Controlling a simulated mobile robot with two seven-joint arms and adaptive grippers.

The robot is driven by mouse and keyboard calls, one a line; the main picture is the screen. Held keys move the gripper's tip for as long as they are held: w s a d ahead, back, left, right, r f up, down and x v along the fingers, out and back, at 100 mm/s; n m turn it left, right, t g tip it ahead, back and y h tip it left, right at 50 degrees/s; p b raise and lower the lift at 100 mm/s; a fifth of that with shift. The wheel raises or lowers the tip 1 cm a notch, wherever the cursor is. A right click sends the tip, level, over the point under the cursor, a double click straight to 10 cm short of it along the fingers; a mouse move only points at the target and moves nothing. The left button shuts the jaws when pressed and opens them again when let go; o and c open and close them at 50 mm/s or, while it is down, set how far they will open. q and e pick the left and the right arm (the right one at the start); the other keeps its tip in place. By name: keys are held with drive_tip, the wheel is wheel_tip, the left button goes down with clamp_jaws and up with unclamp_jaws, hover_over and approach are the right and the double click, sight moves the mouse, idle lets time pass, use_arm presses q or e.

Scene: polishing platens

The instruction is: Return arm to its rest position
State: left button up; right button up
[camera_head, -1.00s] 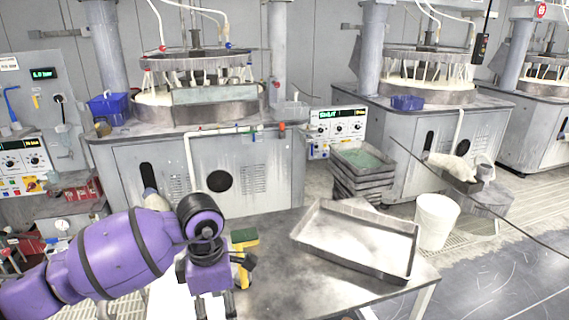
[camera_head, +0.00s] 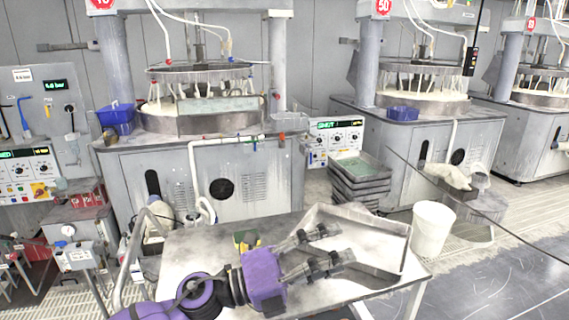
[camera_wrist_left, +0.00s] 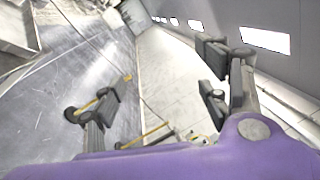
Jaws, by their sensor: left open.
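My left gripper (camera_head: 342,243) reaches in low from the left in the head view. Its purple body is over the table, and its two dark fingers are spread apart with nothing between them. The fingers point right and cover part of the metal tray (camera_head: 385,224); I cannot tell their height above it. The left wrist view also shows the open, empty fingers of the left gripper (camera_wrist_left: 155,88). A yellow and dark green sponge-like block (camera_head: 246,240) lies on the table behind the gripper's body. My right gripper is not in view.
The worn metal table (camera_head: 205,243) carries the tray. A white bucket (camera_head: 432,230) stands right of it, and stacked trays (camera_head: 360,183) stand behind. Polishing machines (camera_head: 205,100) line the back. Open floor (camera_head: 490,275) lies at the right.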

use_arm(q)
drive_tip(key=w+a+f+n+t+y, duration=0.3)
drive_tip(key=a+f+n+t+y, duration=0.25)
drive_tip(key=n, duration=0.45)
drive_tip(key=w+a+f+n+t+y, duration=0.35)
drive_tip(key=a+f+n+t, duration=0.3)
drive_tip(key=n, duration=0.45)
drive_tip(key=s+a+f+n+g+y, duration=0.1)
drive_tip(key=s+a+f+n+y, duration=0.15)
drive_tip(key=f, duration=0.25)
drive_tip(key=s+a+f+n+y, duration=0.1)
drive_tip(key=a+f+n+y, duration=0.2)
drive_tip(key=a+f+n, duration=0.15)
drive_tip(key=s+a+f+n+g+y, duration=0.3)
drive_tip(key=s+a+f+n+g, duration=0.15)
drive_tip(key=s+f, duration=0.9)
drive_tip(key=s+a+f+n+g, duration=0.1)
drive_tip(key=s+a+f+n, duration=0.1)
drive_tip(key=s+f, duration=0.3)
drive_tip(key=s+a+f+n+g+y, duration=0.1)
drive_tip(key=s+f, duration=0.4)
drive_tip(key=s, duration=0.7)
drive_tip(key=shift+a+n+g, duration=0.35)
drive_tip(key=shift+a+n, duration=0.2)
drive_tip(key=shift+a, duration=0.3)
drive_tip(key=shift+y, duration=0.25)
